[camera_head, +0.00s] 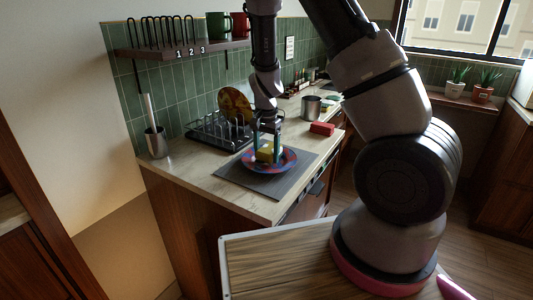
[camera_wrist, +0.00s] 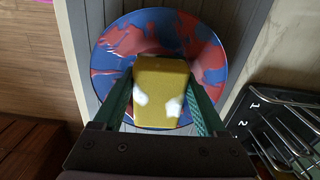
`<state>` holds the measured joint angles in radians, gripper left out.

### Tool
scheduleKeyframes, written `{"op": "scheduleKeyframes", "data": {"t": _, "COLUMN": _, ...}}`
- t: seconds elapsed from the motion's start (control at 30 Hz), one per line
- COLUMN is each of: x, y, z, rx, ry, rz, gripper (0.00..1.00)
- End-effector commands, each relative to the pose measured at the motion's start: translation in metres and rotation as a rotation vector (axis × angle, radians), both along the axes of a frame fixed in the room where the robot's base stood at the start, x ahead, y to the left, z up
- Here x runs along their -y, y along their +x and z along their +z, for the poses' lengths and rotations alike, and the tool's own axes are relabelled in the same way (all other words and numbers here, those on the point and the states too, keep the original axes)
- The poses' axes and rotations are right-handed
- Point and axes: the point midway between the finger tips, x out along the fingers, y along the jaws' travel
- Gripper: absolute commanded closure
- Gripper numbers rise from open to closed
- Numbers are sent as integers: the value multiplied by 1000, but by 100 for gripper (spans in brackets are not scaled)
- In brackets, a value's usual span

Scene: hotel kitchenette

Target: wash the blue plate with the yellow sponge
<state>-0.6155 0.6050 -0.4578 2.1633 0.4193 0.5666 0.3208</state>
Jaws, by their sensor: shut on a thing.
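The blue plate (camera_head: 289,158), swirled with red, lies on a dark grey mat (camera_head: 290,181) on the counter. In the wrist view the plate (camera_wrist: 215,62) fills the middle of the picture. The yellow sponge (camera_head: 265,150) is over the plate's middle, between the fingers of my gripper (camera_head: 267,150). In the wrist view the sponge (camera_wrist: 160,85) has two white patches on its near part, and my gripper (camera_wrist: 160,110) is shut on it from both sides. I cannot tell whether the sponge touches the plate.
A black dish rack (camera_head: 215,130) stands behind the plate, with an orange-brown plate (camera_head: 236,104) at it. A numbered shelf (camera_head: 180,47) with mugs hangs above.

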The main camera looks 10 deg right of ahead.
Motion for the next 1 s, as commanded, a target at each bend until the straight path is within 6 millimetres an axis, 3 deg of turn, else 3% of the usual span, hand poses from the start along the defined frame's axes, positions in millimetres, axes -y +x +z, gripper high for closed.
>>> {"op": "scheduleKeyframes", "data": {"t": 0.73, "x": 0, "y": 0, "z": -12, "rx": 0, "ry": 0, "rz": 0, "gripper": 70}}
{"op": "scheduleKeyframes", "data": {"t": 1.0, "x": -13, "y": 12, "z": -10, "rx": 1, "ry": 0, "rz": 2, "gripper": 70}}
